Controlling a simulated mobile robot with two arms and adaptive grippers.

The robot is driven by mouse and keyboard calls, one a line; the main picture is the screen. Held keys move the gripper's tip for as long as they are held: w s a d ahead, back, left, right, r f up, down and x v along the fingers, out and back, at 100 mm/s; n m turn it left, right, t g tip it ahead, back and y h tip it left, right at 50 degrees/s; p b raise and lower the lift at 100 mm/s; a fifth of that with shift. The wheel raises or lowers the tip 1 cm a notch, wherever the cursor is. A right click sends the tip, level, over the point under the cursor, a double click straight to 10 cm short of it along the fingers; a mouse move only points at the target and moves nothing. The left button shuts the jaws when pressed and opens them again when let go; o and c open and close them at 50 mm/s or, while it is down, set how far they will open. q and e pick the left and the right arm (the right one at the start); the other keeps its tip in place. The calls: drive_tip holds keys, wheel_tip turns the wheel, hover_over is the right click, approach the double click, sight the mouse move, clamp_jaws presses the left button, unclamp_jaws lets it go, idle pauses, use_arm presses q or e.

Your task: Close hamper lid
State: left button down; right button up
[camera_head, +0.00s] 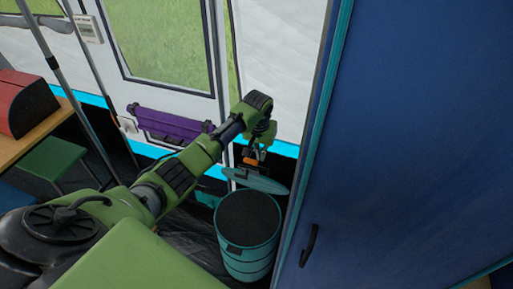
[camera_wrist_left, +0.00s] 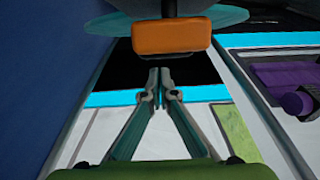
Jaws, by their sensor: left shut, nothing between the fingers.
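The hamper (camera_head: 247,250) is a teal cylinder with a dark top opening, standing on the floor beside the blue cabinet. Its round teal lid (camera_head: 262,182) is raised and tilted above the far side of the rim. The lid's edge also shows along the top of the left wrist view (camera_wrist_left: 228,18). An orange block (camera_wrist_left: 171,36) shows there below the lid, in front of the fingertips. My left gripper (camera_head: 252,155) is just above and behind the lid; in the left wrist view its fingertips (camera_wrist_left: 159,75) meet with nothing between them. My right gripper is not seen.
A tall blue cabinet (camera_head: 410,130) stands close on the right of the hamper. A purple item (camera_head: 170,124) hangs at the white door. A wooden table (camera_head: 40,125) and green stool (camera_head: 52,157) are at the left.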

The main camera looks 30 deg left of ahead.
use_arm(q)
drive_tip(key=f, duration=0.3)
drive_tip(key=shift+w+a+f, duration=0.1)
drive_tip(key=shift+w+f, duration=0.15)
drive_tip(key=shift+s+d+f+p, duration=0.15)
drive_tip(key=shift+s+p, duration=0.1)
drive_tip(key=shift+s, duration=0.3)
drive_tip(key=shift+s+d+p, duration=0.1)
drive_tip(key=shift+s+p, duration=0.15)
drive_tip(key=shift+s, duration=0.3)
drive_tip(key=shift+s+f, duration=0.25)
drive_tip(key=shift+s, duration=0.35)
drive_tip(key=shift+d+f, duration=0.1)
drive_tip(key=shift+d, duration=0.05)
drive_tip(key=shift+s+p, duration=0.2)
drive_tip(key=shift+p, duration=0.15)
